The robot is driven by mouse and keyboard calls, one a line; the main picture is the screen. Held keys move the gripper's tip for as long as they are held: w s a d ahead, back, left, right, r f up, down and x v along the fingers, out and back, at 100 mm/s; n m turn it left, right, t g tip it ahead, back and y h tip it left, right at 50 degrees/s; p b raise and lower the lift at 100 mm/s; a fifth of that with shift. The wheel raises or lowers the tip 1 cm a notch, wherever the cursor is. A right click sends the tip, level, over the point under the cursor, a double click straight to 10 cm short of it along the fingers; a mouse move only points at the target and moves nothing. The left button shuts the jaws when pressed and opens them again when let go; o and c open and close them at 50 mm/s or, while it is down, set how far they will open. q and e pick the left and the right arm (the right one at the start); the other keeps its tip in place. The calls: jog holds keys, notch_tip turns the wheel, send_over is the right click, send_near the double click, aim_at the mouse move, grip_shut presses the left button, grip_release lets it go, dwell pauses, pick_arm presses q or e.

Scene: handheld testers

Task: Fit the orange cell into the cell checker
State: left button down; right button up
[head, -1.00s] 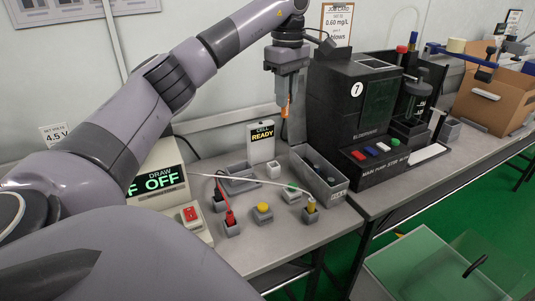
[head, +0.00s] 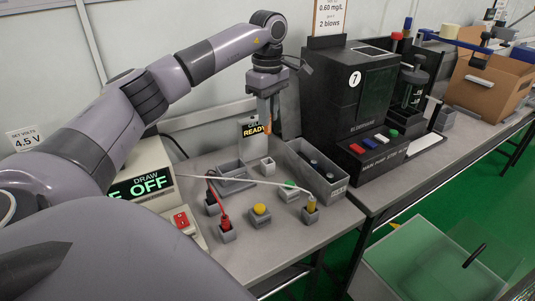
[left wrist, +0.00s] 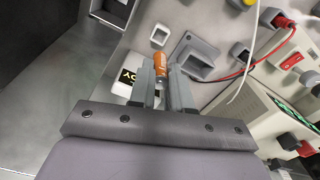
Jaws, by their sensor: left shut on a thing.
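My left gripper (head: 268,118) points down above the bench and is shut on the orange cell (left wrist: 160,64). In the left wrist view the cell sits between the two grey fingers and its end sticks out past them. In the head view only a small part of the cell shows below the fingers, in front of the sign's right edge. I take these as the cell checker. My right gripper is not in view.
The draw display reads "OFF" (head: 148,186) at left. A red plug (head: 225,224), a yellow button (head: 260,211) and a brass-coloured post (head: 311,204) stand in front. A grey bin (head: 318,176) and a black machine (head: 342,95) bound the right side.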

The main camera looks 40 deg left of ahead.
pick_arm(q)
notch_tip(320, 180, down, 11)
jog(key=shift+f+b, duration=0.15)
jog(key=shift+b, duration=0.2)
jog(key=shift+f, duration=0.1)
jog(key=c, duration=1.1)
grip_release()
notch_tip(320, 180, up, 12)
jog(key=shift+r+p, duration=0.15)
jog(key=shift+p, duration=0.35)
